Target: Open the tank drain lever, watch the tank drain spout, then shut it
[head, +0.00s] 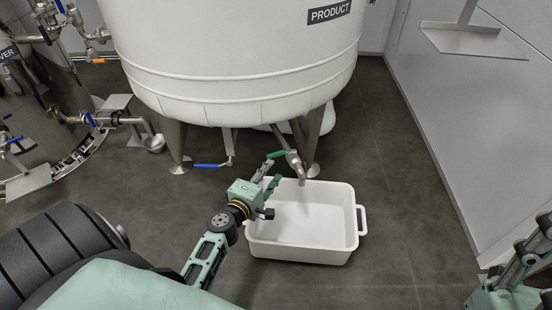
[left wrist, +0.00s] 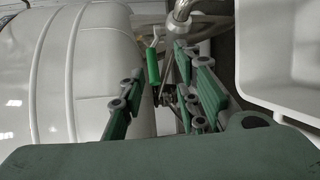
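The white tank (head: 240,60) carries a PRODUCT label. Below it, the drain lever with a green handle (head: 276,154) sits on a metal valve, and the drain spout (head: 299,172) points down toward a white tub. No liquid shows at the spout. My left gripper (head: 268,178) is open just below and left of the lever. In the left wrist view, the green handle (left wrist: 153,66) appears between the spread fingers (left wrist: 160,95), beyond their tips; contact cannot be told.
The white tub (head: 345,242) stands on the floor under the spout and looks empty. Tank legs (head: 310,145) flank the valve. The dark floor (head: 390,180) on the right is clear up to the wall.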

